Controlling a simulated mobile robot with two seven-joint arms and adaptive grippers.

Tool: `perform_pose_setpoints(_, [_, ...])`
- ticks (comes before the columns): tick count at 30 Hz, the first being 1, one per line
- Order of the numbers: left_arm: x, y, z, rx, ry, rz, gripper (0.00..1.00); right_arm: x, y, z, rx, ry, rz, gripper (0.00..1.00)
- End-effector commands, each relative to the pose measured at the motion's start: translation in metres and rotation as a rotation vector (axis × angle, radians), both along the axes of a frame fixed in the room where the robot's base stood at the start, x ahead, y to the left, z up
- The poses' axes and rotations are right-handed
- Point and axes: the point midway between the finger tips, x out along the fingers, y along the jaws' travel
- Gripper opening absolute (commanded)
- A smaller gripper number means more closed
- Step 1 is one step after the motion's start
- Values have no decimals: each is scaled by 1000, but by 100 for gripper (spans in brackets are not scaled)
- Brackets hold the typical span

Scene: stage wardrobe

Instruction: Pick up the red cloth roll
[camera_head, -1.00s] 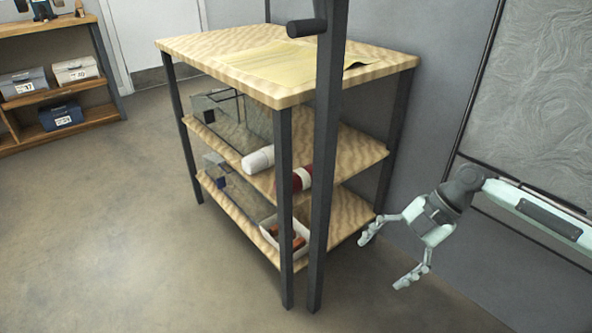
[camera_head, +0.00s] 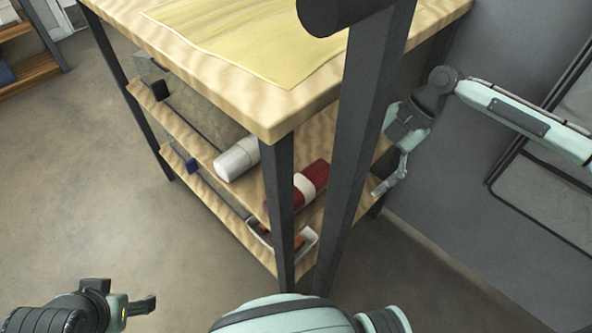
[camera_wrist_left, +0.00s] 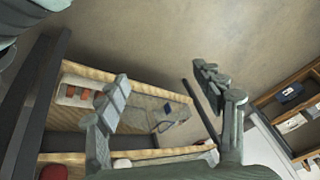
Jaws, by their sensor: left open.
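The red cloth roll (camera_head: 318,172) with a pale band lies on the middle shelf (camera_head: 203,150) of the wooden rack, partly hidden by a rack leg. In the left wrist view a red shape at the bottom left edge (camera_wrist_left: 54,173) looks like it. My left gripper (camera_head: 128,302) is low at the bottom left of the head view, away from the rack. In the left wrist view its two fingers (camera_wrist_left: 163,95) are spread and empty. My right gripper (camera_head: 391,170) is at the rack's right side, partly behind a dark post, so its opening is unclear.
A white roll (camera_head: 237,158) lies left of the red one. A white tray (camera_head: 309,243) with orange-brown items sits on the lower shelf. A dark post (camera_head: 362,110) and rack leg (camera_head: 279,200) stand before the shelves. The floor at left is clear.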

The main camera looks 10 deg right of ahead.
Motion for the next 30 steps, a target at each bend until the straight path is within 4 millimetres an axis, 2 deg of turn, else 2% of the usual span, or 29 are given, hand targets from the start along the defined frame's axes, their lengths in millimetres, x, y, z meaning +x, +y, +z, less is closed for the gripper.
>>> perform_pose_setpoints(6, [-12, 8, -1, 15, 51, 19, 68, 0, 45, 2, 5, -3, 5, 84])
perform_pose_setpoints(10, [-16, 11, -3, 21, 72, 27, 68, -1, 68, 2, 4, -2, 4, 84])
perform_pose_setpoints(19, [-17, 12, -4, 23, 82, 31, 68, -1, 92, 1, 4, -1, 3, 84])
perform_pose_setpoints(23, [-17, 12, -6, 22, 84, 31, 68, -1, 114, 2, 4, -2, 5, 84])
perform_pose_setpoints(30, [-17, 13, -8, 23, 87, 31, 68, -2, 128, -24, 1, 0, 0, 84])
